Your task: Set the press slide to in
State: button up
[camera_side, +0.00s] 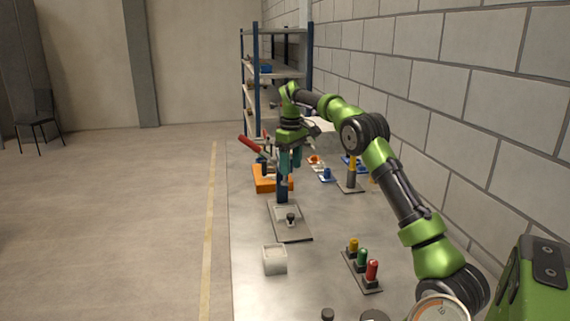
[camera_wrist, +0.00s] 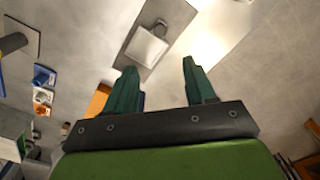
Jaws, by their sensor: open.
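The press appears to be the grey base plate (camera_side: 300,236) with a dark blue upright (camera_side: 282,191) at its far end. A light square piece with a dark knob (camera_side: 291,218) sits on the plate and looks like the slide. In the wrist view the plate (camera_wrist: 178,22) runs lengthwise ahead of the fingers, with the pale square slide (camera_wrist: 147,47) and its knob (camera_wrist: 161,24) on it. My gripper (camera_side: 290,162) is open and empty, above and beyond the slide, near the upright. Its teal fingers (camera_wrist: 158,66) point toward the plate. I cannot tell the slide's exact setting.
A pale open box (camera_side: 275,259) is in front. A plate with yellow, green and red knobs (camera_side: 362,258) lies right. A yellow upright handle (camera_side: 351,173) stands behind right.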

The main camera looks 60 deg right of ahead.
jog(key=a+r+n, duration=0.1)
jog(key=a+n, duration=0.2)
jog(key=a, duration=0.3)
jog(key=n+h, duration=0.4)
jog(key=n, duration=1.1)
send_near(290, 215)
jog(key=x, duration=0.8)
jog(key=shift+d+f, duration=0.1)
jog(key=shift+f, duration=0.15)
jog(key=shift+h, duration=0.3)
grip_shut()
